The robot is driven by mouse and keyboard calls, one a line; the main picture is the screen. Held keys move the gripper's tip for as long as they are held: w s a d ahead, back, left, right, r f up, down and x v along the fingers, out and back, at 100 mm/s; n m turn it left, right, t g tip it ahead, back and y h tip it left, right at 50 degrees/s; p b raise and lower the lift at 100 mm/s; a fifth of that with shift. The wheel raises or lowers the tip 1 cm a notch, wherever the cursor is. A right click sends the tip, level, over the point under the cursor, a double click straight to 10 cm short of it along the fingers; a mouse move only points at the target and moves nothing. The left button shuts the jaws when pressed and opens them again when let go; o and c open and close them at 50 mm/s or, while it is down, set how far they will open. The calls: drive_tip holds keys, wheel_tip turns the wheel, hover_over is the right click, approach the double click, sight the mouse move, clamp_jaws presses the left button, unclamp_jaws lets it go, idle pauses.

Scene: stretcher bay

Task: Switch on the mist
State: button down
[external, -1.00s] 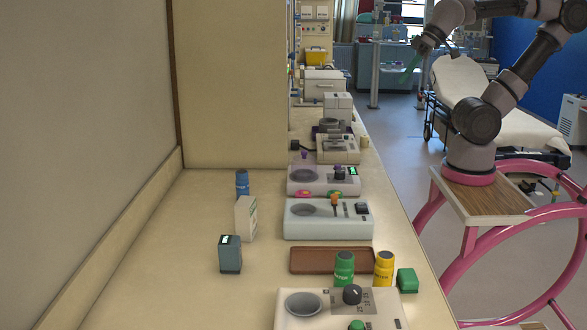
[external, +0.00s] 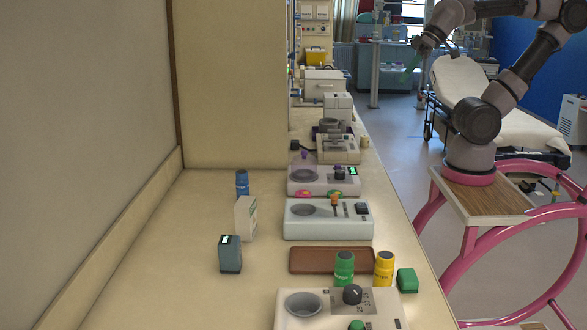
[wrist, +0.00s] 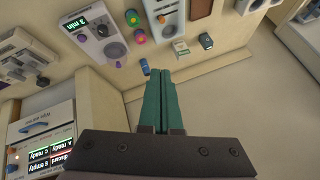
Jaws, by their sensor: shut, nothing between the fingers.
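My gripper (external: 411,66) is raised in the air at the upper right of the external view, well away from the counter's devices. Its green fingers (wrist: 160,98) are shut and empty in the wrist view. I cannot tell which device makes the mist. A white device with a lit green display (external: 325,181) stands mid-counter; it also shows in the wrist view (wrist: 100,38), where the display reads "3 min". In front of it is a white device with an orange lever (external: 328,222). The nearest white device (external: 294,322) has a black dial and a green knob.
A brown tray (external: 305,260), green jar (external: 344,270), yellow jar (external: 384,268) and green block (external: 407,281) stand near the front device. A blue bottle (external: 242,184), white box (external: 246,219) and dark display box (external: 230,255) stand left. A stretcher (external: 480,100) is behind my arm.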

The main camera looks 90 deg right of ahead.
drive_tip(key=w+a+f+n+g, duration=0.2)
drive_tip(key=w+a+f+g, duration=0.25)
drive_tip(key=w+f, duration=0.3)
drive_tip(key=n+g, duration=0.2)
drive_tip(key=g, duration=0.1)
hover_over(363, 207)
drive_tip(key=d, duration=0.2)
wheel_tip(363, 207, down, 11)
drive_tip(key=shift+w+d+r, duration=0.1)
drive_tip(key=shift+d+r, duration=0.05)
drive_tip(key=f, duration=0.4)
drive_tip(key=a+f, duration=0.1)
drive_tip(key=f, duration=0.4)
drive_tip(key=a+f, duration=0.1)
drive_tip(key=f, duration=0.3)
drive_tip(key=shift+a+f, duration=0.1)
drive_tip(key=shift+f, duration=0.3)
drive_tip(key=shift+a+f+h, duration=0.1)
drive_tip(key=shift+f+h, duration=0.1)
drive_tip(key=shift+h, duration=0.1)
